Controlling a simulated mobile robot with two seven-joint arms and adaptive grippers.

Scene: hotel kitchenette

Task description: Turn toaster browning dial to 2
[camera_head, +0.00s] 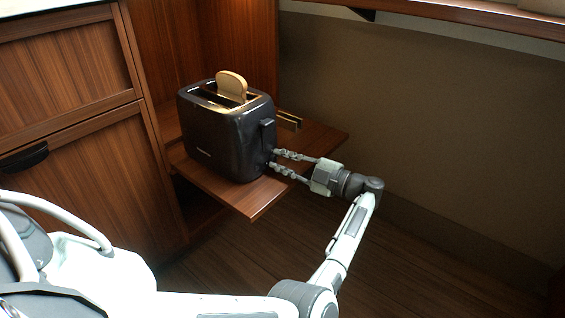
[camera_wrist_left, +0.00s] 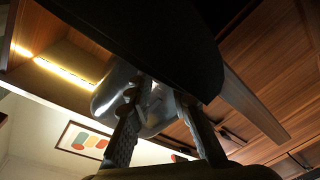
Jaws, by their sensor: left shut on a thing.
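The dark toaster (camera_head: 222,135) stands upright on a wooden pull-out shelf, with a slice of bread (camera_head: 231,86) sticking up from its slot. Its lever (camera_head: 268,134) shows on the right end face. My left gripper (camera_head: 272,160) reaches in from the right, and its two fingertips meet the lower part of that end face, below the lever. It is shut on the browning dial, which the fingertips mostly hide; its setting cannot be read. In the left wrist view the toaster's dark underside (camera_wrist_left: 150,40) fills the top, above the fingers (camera_wrist_left: 160,95). My right gripper is out of view.
The wooden shelf (camera_head: 252,204) ends just in front and to the right of the toaster. A brass-coloured rail (camera_head: 289,119) lies behind it. Wooden cabinets (camera_head: 70,110) stand at the left. The floor space at the right, before the plain wall (camera_head: 430,120), is clear.

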